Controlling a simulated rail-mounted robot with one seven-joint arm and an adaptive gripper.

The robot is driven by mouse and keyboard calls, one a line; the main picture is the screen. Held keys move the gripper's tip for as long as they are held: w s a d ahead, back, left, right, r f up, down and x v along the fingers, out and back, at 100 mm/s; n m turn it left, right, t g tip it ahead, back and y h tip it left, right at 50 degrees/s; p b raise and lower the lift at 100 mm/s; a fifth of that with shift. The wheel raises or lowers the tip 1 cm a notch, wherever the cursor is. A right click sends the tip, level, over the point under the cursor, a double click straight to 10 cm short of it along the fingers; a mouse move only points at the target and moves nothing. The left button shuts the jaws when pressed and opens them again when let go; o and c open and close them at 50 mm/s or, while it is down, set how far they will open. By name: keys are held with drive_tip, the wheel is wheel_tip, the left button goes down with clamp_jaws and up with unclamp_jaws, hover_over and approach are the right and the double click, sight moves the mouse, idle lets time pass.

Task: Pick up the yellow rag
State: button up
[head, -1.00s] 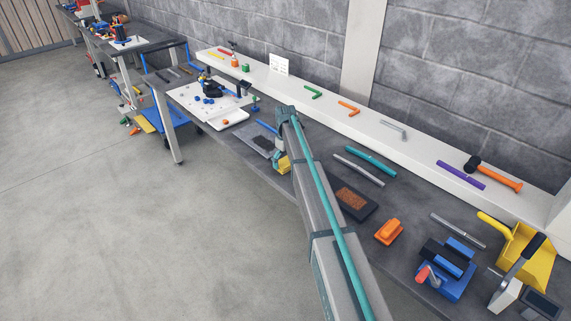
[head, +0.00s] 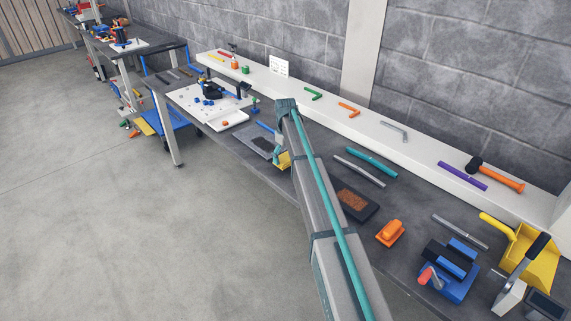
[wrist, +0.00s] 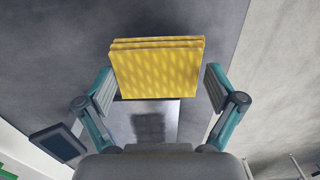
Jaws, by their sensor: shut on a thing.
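The yellow rag (wrist: 157,70) is a folded, patterned block in the upper middle of the wrist view. My gripper (wrist: 158,84) has one finger at each side of it and is shut on it. In the head view the rag (head: 284,161) shows as a small yellow patch at the bench's front edge, below my gripper (head: 281,154). My arm hides part of the gripper and of the bench around it.
A grey plate (wrist: 143,115) lies below the gripper. A white board with small parts (head: 200,108) stands to the left on the bench. A dark tray with brown filling (head: 352,200) and an orange block (head: 390,233) lie right of my arm. Floor is clear in front.

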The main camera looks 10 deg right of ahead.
drive_tip(key=s+d+r+b, duration=0.3)
drive_tip(key=s+r+b, duration=0.1)
drive_tip(key=s+r, duration=0.6)
drive_tip(key=s, duration=0.3)
drive_tip(key=shift+s+d, duration=0.3)
drive_tip(key=shift+d, duration=0.05)
drive_tip(key=shift+r, duration=0.1)
drive_tip(key=o, duration=0.3)
drive_tip(key=c, duration=0.3)
drive_tip(key=shift+r, duration=0.1)
